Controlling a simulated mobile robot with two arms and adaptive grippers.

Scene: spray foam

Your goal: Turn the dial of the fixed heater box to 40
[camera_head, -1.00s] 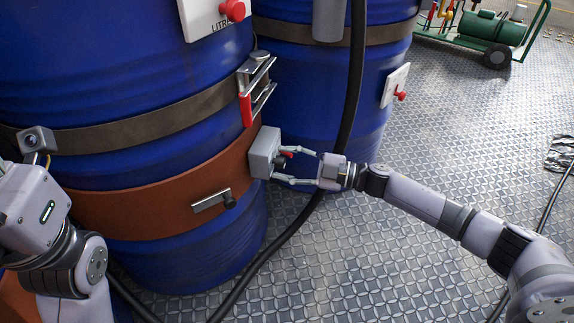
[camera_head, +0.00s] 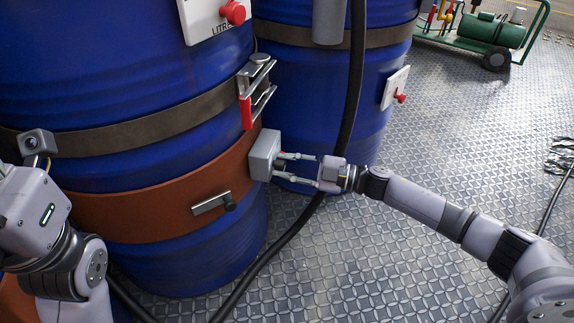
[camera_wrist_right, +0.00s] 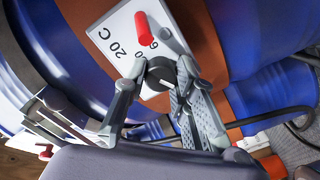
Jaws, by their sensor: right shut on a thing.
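The grey heater box (camera_head: 263,154) is fixed to the orange-brown band (camera_head: 140,208) around the near blue drum. In the right wrist view, its white face (camera_wrist_right: 112,22) shows "20 C" and a partly covered "60". The black dial (camera_wrist_right: 161,75) sits between the fingers of my right gripper (camera_wrist_right: 160,77), which is shut on it; the fingers partly cover the dial and scale. A red peg-like part (camera_wrist_right: 143,29) stands out beside the dial. The right gripper also shows in the head view (camera_head: 278,166). My left gripper's body (camera_head: 28,208) is at the left; its fingers are not clearly visible.
A black hose (camera_head: 352,95) runs down behind my right gripper and across the floor. A metal latch with a red handle (camera_head: 246,112) sits above the box. A second blue drum (camera_head: 310,85) stands behind. The floor at right is largely open.

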